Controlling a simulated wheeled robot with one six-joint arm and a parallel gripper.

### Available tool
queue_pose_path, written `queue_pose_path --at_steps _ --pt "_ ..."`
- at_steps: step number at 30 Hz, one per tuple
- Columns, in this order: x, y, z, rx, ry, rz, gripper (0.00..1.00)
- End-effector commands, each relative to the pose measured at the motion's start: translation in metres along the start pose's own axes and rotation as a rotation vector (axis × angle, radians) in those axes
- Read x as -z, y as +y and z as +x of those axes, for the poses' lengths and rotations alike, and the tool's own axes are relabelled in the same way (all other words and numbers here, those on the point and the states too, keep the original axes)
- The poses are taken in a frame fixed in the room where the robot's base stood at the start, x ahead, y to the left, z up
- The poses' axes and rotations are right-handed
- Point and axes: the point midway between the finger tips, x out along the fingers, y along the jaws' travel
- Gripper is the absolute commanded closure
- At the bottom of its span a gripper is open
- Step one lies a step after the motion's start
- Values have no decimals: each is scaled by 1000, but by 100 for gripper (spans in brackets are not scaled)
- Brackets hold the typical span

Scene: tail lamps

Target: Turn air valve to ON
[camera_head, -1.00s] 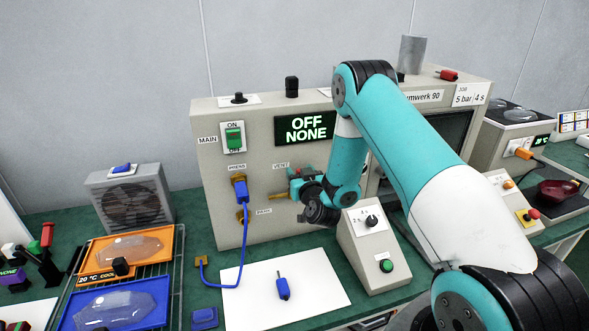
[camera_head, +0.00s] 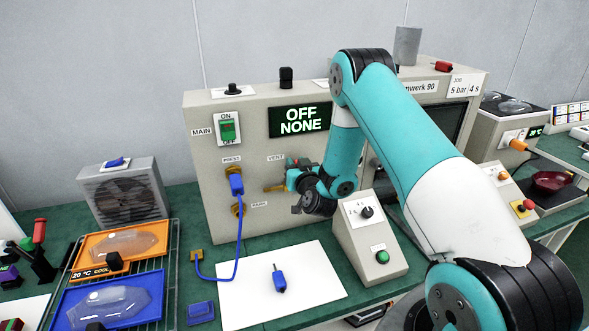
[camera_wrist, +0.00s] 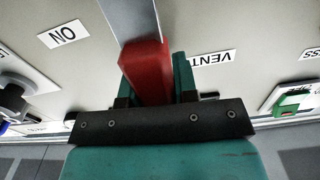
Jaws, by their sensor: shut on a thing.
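The air valve's red handle (camera_wrist: 146,72) fills the gap between my gripper's teal fingers in the wrist view, which is upside down. My gripper (camera_wrist: 157,78) is shut on this handle. A grey bar runs from the handle toward the panel. The VENT label (camera_wrist: 212,58) is close on the right there, and the ON label (camera_wrist: 63,34) is farther off on the left. In the head view my gripper (camera_head: 294,172) is at the panel beside the VENT label (camera_head: 275,157). The brass valve part (camera_head: 274,188) shows left of it; my arm hides the ON label.
The beige panel's display (camera_head: 300,120) reads OFF NONE. A green MAIN switch (camera_head: 228,128) is at upper left. A blue plug (camera_head: 237,184) with a cable sits in the PRESS port. A sloped control box (camera_head: 368,240) stands close below right of my wrist. A loose blue plug (camera_head: 279,281) lies on white paper.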

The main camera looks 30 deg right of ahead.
Motion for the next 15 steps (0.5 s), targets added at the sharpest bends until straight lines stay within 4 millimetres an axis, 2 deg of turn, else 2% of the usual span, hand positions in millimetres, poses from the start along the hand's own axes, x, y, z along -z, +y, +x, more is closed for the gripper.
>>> queue_pose_path --at_steps 4,15 --pt "-7 8 3 -1 2 95 100" --pt "-7 22 6 -1 0 272 100"
